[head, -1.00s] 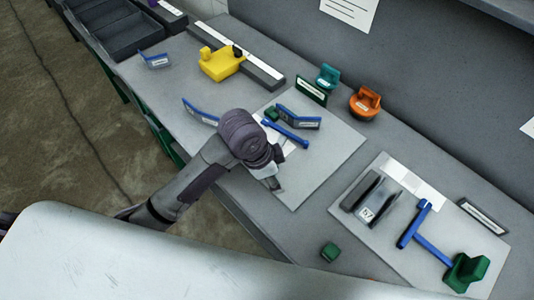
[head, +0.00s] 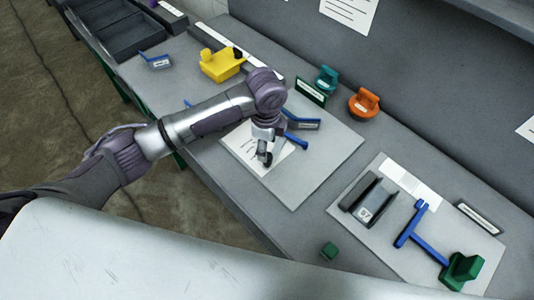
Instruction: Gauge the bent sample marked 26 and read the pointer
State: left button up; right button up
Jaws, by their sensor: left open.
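My left gripper (head: 265,155) points down over a white printed sheet on the left grey board (head: 325,170); it is open, with nothing seen between its fingers. A blue bent sample with a label (head: 305,124) lies on that board, just right of my wrist. A blue bar (head: 297,142) beside it is partly hidden by my gripper. Another labelled bent sample (head: 157,62) lies at the back left. A blue piece (head: 187,103) shows a little behind my forearm. I cannot read a 26 on any label. My right gripper is out of view.
The right board (head: 340,208) carries a dark block with a numbered label (head: 366,213), a blue T-shaped piece (head: 422,238) and a green block (head: 462,269). A yellow tool (head: 222,66), teal piece (head: 326,79) and orange piece (head: 364,102) stand behind.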

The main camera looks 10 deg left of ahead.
pick_arm(q)
notch_tip(320, 180, down, 6)
jog(key=shift+w+f+p, duration=0.1)
jog(key=shift+p, duration=0.25)
jog(key=shift+c, duration=0.4)
grip_shut()
